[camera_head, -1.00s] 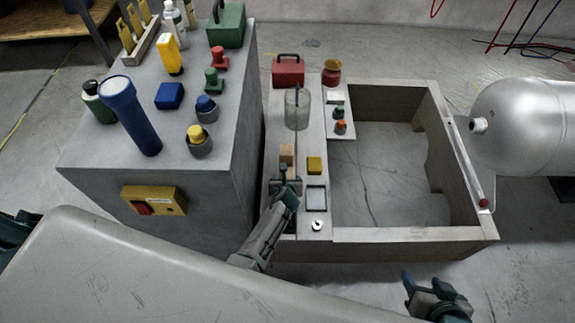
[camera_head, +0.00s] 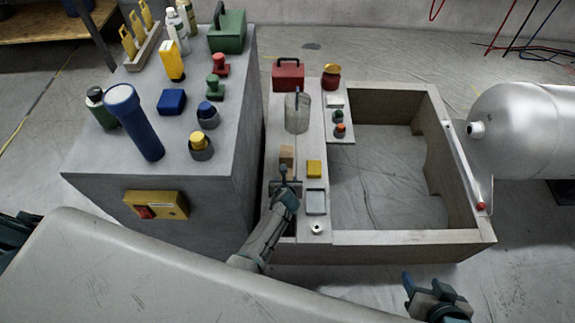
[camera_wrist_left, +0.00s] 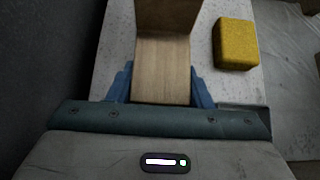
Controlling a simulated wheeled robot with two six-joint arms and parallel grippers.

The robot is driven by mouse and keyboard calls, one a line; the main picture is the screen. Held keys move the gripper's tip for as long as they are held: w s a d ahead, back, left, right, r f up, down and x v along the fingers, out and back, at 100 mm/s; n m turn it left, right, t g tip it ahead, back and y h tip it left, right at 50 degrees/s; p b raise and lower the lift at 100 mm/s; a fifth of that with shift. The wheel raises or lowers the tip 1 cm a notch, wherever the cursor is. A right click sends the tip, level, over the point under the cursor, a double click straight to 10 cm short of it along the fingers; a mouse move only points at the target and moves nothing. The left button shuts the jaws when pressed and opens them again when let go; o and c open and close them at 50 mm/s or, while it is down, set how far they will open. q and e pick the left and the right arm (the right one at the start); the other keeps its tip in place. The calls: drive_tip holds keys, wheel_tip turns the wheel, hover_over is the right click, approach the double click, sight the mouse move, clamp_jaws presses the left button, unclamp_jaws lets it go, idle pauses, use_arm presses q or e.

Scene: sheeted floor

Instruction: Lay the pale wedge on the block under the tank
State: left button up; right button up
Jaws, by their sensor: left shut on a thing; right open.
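The pale wooden wedge (camera_head: 287,156) is on the light narrow board left of the open wooden frame. My left gripper (camera_head: 285,180) is at its near end. In the left wrist view, the blue fingers (camera_wrist_left: 161,88) are shut on the near part of the wedge (camera_wrist_left: 162,62), one on each side. A darker wooden face rises at its far end; I cannot tell whether it is the same piece. The silver tank (camera_head: 525,125) lies at the right. A dark support (camera_head: 562,190) shows under it, mostly cut off. My right gripper (camera_head: 435,292) is open and empty, low at the right.
A yellow block (camera_head: 314,169) lies right of the wedge; it also shows in the wrist view (camera_wrist_left: 235,45). A clear jar (camera_head: 297,115) and red box (camera_head: 288,75) stand farther back. The wooden frame (camera_head: 410,237) lies between wedge and tank. A grey cabinet (camera_head: 110,172) stands left.

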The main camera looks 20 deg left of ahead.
use_arm(q)
drive_tip(key=shift+r+p, duration=1.85)
drive_tip(key=shift+f, duration=0.2)
wheel_tip(320, 180, down, 5)
drive_tip(key=b, duration=0.6)
drive_tip(key=shift+s+r, duration=0.15)
drive_tip(key=shift+r, duration=0.15)
